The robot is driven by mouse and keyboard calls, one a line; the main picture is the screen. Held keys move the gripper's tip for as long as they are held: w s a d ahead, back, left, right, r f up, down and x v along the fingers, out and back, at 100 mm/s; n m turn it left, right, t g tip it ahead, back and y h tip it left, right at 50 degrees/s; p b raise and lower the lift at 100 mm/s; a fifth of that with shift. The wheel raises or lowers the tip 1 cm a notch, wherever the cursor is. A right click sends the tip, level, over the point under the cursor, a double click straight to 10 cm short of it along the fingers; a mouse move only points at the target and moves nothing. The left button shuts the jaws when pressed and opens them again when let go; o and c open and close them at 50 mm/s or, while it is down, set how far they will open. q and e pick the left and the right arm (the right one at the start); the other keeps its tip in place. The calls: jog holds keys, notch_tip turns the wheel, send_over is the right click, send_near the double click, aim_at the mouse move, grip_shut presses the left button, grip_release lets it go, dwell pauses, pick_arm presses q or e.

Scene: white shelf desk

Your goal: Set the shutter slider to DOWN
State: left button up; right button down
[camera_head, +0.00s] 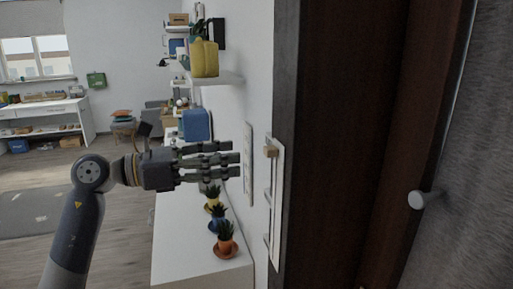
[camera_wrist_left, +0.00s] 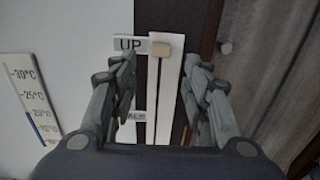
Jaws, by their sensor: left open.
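The shutter slider's tan wooden knob (camera_head: 270,151) is at the top of a tall white panel (camera_head: 275,205) on the wall beside the dark door frame. In the left wrist view the knob (camera_wrist_left: 161,49) sits at the top of a dark slot, beside the "UP" label (camera_wrist_left: 130,44). A lower label is partly hidden by a finger. My left gripper (camera_head: 238,159) is open and empty, its fingers pointing right toward the panel, short of the knob. In the left wrist view the knob shows between the spread fingers (camera_wrist_left: 158,70). My right gripper is not in view.
A thermometer board (camera_head: 248,165) hangs on the wall left of the slider panel. Potted plants (camera_head: 226,240) stand on a white surface (camera_head: 180,255) below the gripper. A wall shelf (camera_head: 222,78) with a yellow object is above. A door handle (camera_head: 418,200) sticks out at right.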

aim_at(265, 154)
pick_arm(q)
jog(key=p+x, duration=0.2)
jog(key=x, duration=0.4)
jog(key=shift+s+d+r, duration=0.1)
jog(key=shift+r, duration=0.05)
jog(key=shift+w+d+p, duration=0.25)
jog(key=shift+d+p, duration=0.05)
jog(key=shift+d, duration=0.25)
jog(key=shift+f, duration=0.2)
grip_shut()
